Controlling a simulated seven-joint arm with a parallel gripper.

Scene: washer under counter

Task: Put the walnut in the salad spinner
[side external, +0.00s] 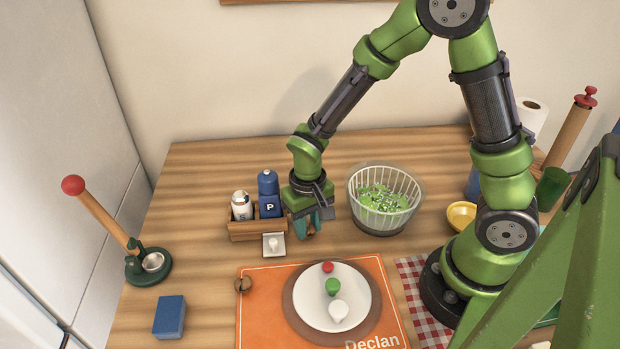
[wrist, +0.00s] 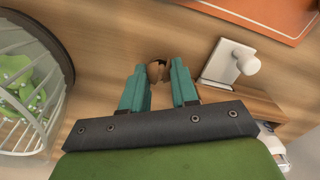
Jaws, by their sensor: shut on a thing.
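The walnut (wrist: 153,71) is brown and sits between the two teal fingers of my gripper (wrist: 159,88) in the wrist view. My gripper is shut on it. In the side view my gripper (side external: 307,226) points down, low over the counter, just left of the salad spinner; the walnut is mostly hidden there by the fingers. The salad spinner (side external: 353,196) is a clear bowl with a white slatted basket, open at the top, with green leaves inside. It also shows at the left edge of the wrist view (wrist: 60,97).
A wooden caddy (side external: 245,232) with a white shaker and blue bottle stands left of my gripper. A small white knobbed piece (side external: 274,247) lies close by. In front, an orange mat (side external: 257,318) holds a plate (side external: 310,310) and a small brown round object (side external: 243,285).

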